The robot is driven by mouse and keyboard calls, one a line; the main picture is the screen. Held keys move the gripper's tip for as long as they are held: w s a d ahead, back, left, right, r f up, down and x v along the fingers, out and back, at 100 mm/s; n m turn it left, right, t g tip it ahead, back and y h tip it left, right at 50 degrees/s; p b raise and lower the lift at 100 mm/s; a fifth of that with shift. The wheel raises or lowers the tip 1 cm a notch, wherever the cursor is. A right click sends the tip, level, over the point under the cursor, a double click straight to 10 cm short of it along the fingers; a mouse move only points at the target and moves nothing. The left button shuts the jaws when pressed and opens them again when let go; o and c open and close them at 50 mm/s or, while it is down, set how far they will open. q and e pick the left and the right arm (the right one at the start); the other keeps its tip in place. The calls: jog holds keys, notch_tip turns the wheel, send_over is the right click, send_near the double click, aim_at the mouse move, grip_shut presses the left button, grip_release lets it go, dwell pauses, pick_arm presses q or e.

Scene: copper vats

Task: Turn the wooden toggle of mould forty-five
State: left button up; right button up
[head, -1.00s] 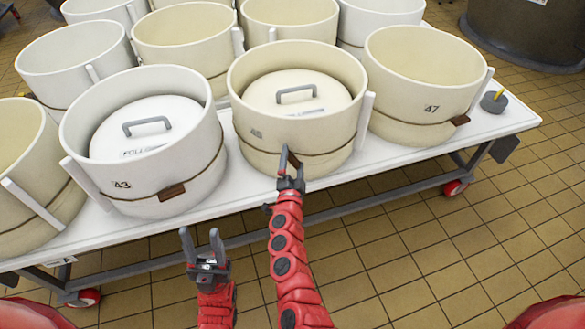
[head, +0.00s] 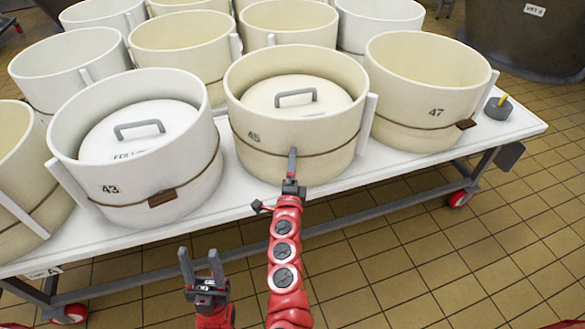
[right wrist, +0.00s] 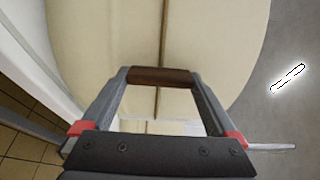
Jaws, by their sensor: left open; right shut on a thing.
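Mould forty-five (head: 330,150) is the cream, lidded tub in the middle of the front row, its number at the left of its front. A thin cord runs round it. My right gripper (head: 292,160) is at its front, seen nearly edge-on, and hides the toggle in the head view. In the right wrist view the brown wooden toggle (right wrist: 162,76) lies between the fingertips of my right gripper, which is shut on its ends. The toggle lies crosswise to the cord (right wrist: 159,103). My left gripper (head: 202,265) is open and empty, low in front of the table.
Mould 43 (head: 190,165) on the left has a lid and a toggle (head: 162,198) lying along its cord. Mould 47 (head: 400,100) on the right is open-topped. A grey weight (head: 498,108) stands at the right of the white table (head: 240,194). The tiled floor in front is clear.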

dwell(0.3)
jog(key=o, duration=1)
jog(key=s+a+p, duration=0.1)
jog(key=s, duration=1.6)
jog(key=shift+s+a, duration=0.15)
